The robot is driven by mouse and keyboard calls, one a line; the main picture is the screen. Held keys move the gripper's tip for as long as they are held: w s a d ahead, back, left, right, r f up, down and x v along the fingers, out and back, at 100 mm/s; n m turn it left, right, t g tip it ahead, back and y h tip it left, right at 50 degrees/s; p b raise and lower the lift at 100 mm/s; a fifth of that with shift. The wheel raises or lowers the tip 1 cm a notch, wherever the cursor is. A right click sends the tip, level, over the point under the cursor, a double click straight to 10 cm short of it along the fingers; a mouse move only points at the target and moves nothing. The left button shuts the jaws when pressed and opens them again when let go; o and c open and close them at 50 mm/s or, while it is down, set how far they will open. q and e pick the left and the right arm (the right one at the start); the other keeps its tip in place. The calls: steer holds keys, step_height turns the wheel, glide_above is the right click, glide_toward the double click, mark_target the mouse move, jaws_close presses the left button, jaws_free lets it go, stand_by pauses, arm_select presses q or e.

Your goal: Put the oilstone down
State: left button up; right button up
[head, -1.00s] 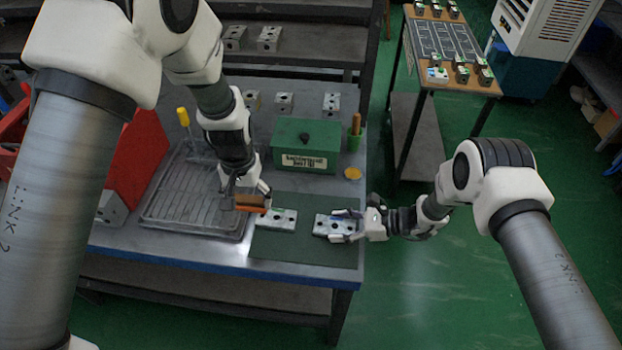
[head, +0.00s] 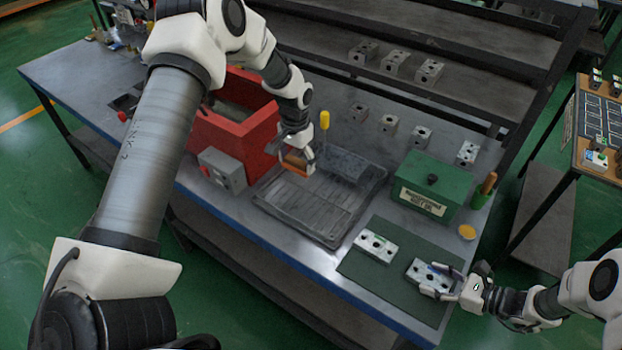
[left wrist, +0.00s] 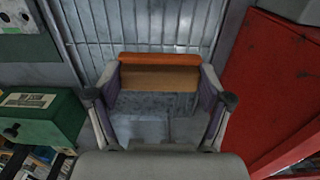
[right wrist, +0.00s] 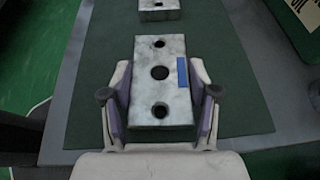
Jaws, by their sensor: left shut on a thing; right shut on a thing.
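The oilstone (head: 295,161) is a block with an orange layer and a brown layer. It also shows in the left wrist view (left wrist: 158,77). My left gripper (head: 293,156) is shut on it and holds it over the left end of the ribbed grey tray (head: 270,207), beside the red box. The gap between the stone and the tray cannot be judged exactly. My right gripper (head: 447,282) is shut on a grey valve block (right wrist: 158,90) with a blue mark, on the green mat (right wrist: 95,90).
A second valve block (head: 376,246) lies on the mat. The red box (head: 225,135) and a grey switch box (head: 222,170) stand left of the tray. A yellow-handled tool (head: 324,121) stands behind it. A green box (head: 432,185) stands right. The tray's front part is clear.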

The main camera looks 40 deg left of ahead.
mark_target(298, 161)
arm_select(q)
step_height(298, 161, down, 9)
steer(key=shift+d+r, duration=0.1)
steer(key=shift+r, duration=0.05)
steer(key=o, duration=1.1)
steer(key=shift+o, duration=0.2)
step_height(298, 161, up, 12)
steer(key=shift+r, duration=0.1)
